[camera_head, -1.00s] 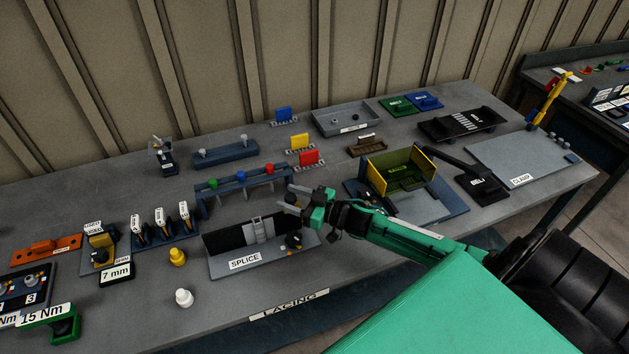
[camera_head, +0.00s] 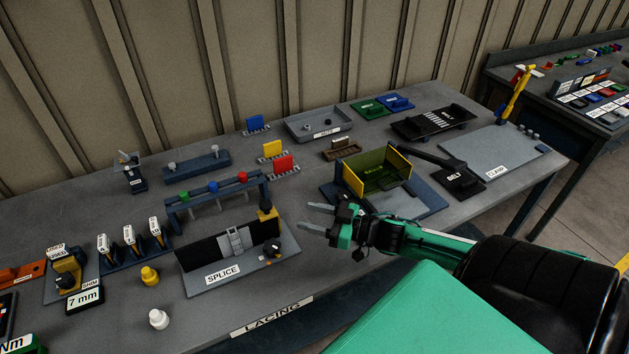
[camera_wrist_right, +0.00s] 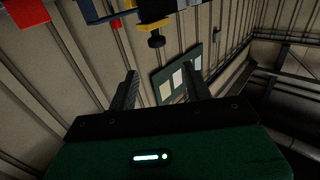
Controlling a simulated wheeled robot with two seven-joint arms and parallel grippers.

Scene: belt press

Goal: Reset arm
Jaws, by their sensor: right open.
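My right gripper (camera_head: 318,217) is open and empty in the head view. It hangs above the front part of the lacing bench, right of the splice fixture (camera_head: 230,262) and in front of the yellow-walled press box (camera_head: 349,182). Its fingers point left, apart from the fixture. A yellow block (camera_head: 267,212) stands at the back right corner of the splice fixture. In the right wrist view the two fingers of my right gripper (camera_wrist_right: 162,90) are spread with nothing between them, facing a ribbed wall. My left gripper is not in view.
A second bench (camera_head: 530,70) stands at the right. Floor is clear between the benches.

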